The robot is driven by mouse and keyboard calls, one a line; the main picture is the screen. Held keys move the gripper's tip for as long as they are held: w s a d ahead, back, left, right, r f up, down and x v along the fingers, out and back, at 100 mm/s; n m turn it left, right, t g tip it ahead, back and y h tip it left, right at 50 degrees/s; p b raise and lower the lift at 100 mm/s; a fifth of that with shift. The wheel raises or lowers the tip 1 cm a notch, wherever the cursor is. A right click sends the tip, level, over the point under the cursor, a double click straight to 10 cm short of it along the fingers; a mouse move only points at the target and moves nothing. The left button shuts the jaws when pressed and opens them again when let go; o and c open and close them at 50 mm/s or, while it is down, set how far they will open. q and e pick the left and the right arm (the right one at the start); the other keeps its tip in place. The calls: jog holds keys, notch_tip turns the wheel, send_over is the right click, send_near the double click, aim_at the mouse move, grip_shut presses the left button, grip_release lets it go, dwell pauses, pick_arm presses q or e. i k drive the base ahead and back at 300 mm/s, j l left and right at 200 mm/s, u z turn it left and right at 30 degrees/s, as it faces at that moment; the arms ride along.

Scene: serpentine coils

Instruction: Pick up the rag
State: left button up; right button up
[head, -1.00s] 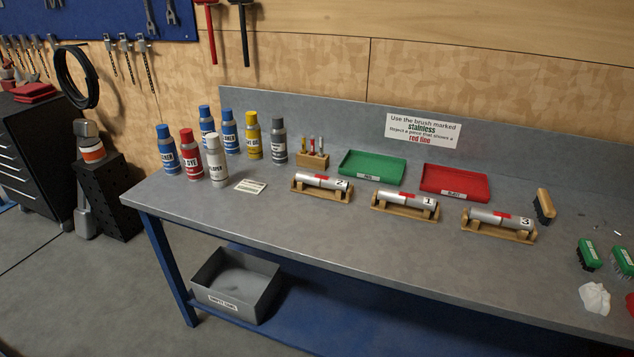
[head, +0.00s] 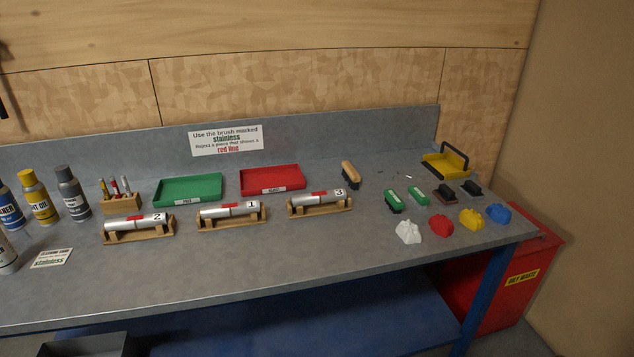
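Several crumpled rag-like cloths lie in a row at the right front of the grey workbench (head: 290,268). They are a white one (head: 408,231), a red one (head: 441,225), a yellow one (head: 471,219) and a blue one (head: 498,213). They sit apart from each other on the bare top. The frames do not show which one the task means. Neither of my grippers is in the head view.
Behind the cloths lie green-topped brushes (head: 419,195), a wooden brush (head: 350,174), dark blocks (head: 446,196) and a yellow tray (head: 446,165). Numbered cylinders on wooden stands (head: 232,220) stand to the left. A red bin (head: 535,262) stands beyond the right end.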

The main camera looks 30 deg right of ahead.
aim_at(499, 214)
jog(key=z, duration=1.75)
